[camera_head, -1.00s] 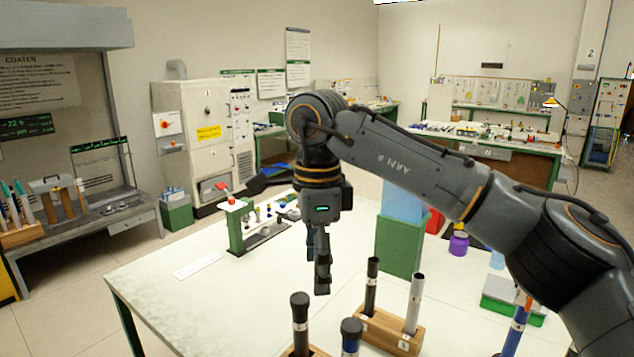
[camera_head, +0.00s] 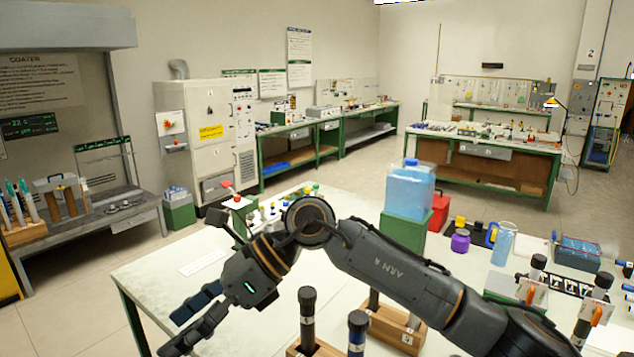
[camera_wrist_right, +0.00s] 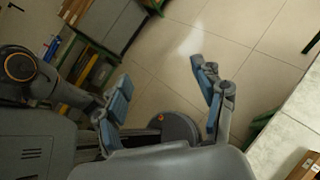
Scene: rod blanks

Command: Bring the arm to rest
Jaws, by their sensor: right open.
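My right arm comes in from the right and is bent low across the white table (camera_head: 150,270). Its right gripper (camera_head: 178,328) hangs at the table's left front edge, with its fingers pointing down and to the left. The fingers are apart and nothing is between them. In the right wrist view the open gripper (camera_wrist_right: 160,80) has blue pads and faces the tiled floor past the table's edge. My left gripper is not in the head view.
Black-capped rods (camera_head: 307,320) stand upright at the front, right of the gripper. A wooden block (camera_head: 398,330) is partly hidden behind my forearm. A blue water container (camera_head: 409,190) stands on a green stand (camera_head: 403,231). A white card (camera_head: 203,263) lies on clear tabletop.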

